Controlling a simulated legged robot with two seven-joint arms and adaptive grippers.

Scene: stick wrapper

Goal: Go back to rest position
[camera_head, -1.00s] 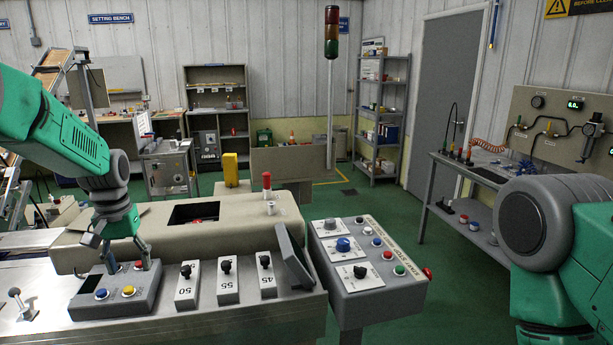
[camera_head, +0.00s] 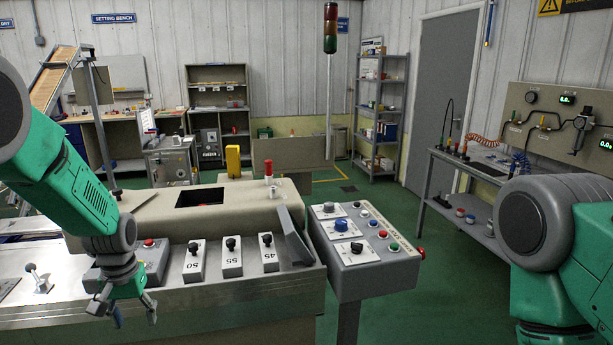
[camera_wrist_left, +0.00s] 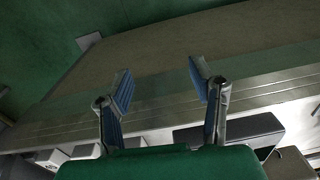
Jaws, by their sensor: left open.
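My left gripper (camera_head: 134,318) is open and empty in the head view. It hangs pointing down in front of the machine's metal front edge. In the left wrist view its two blue-padded fingers (camera_wrist_left: 160,88) are spread apart with nothing between them. A grey button box (camera_head: 154,262) with a red button sits on the machine behind the gripper, partly hidden by it. My right arm shows at the right edge of the head view; its gripper is out of view.
Three lever blocks marked 50 (camera_head: 194,262), 55 (camera_head: 232,258) and 45 (camera_head: 268,253) stand right of the gripper. A tilted screen (camera_head: 295,238) and a grey control console (camera_head: 375,270) are farther right. A small joystick (camera_head: 37,278) is at left. Green floor is open beyond.

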